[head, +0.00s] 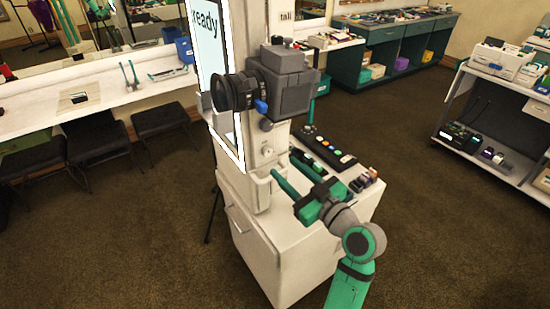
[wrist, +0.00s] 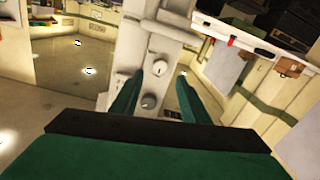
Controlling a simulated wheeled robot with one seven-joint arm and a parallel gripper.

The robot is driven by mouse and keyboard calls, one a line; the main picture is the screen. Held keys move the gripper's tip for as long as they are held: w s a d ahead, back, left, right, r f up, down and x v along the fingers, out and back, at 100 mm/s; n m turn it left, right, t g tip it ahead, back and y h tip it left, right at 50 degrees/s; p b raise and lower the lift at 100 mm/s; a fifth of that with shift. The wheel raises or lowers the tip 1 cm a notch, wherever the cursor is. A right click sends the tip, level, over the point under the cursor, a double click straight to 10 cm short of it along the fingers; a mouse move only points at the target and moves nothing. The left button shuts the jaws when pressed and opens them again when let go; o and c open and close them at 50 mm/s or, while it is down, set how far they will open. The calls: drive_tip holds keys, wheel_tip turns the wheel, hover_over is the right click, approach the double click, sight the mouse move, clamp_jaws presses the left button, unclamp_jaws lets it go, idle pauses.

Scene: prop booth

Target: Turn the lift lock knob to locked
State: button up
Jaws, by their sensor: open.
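A pale column (head: 258,135) rises from a white cabinet and carries a small round knob (head: 267,152) on its front. In the wrist view, two round fittings show on the column: an upper knob (wrist: 159,67) and a lower knob (wrist: 149,101). I cannot read any lock marking on either. My gripper (head: 283,163) is open and empty, its teal fingers pointing at the column. In the wrist view, my gripper (wrist: 159,73) has the upper knob between its fingertips in the picture; the fingers appear apart from it.
A dark camera (head: 285,80) with a blue lever is mounted on the column above my gripper. A button panel (head: 322,148) lies on the white cabinet (head: 270,250). A shelf cart (head: 490,120) stands right, a counter with stools left. Brown floor between is clear.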

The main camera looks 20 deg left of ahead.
sight(269, 154)
drive_tip(key=x, duration=0.6)
drive_tip(key=shift+w+a, duration=0.2)
drive_tip(key=shift+a, duration=0.1)
drive_tip(key=shift+c, duration=0.7)
clamp_jaws()
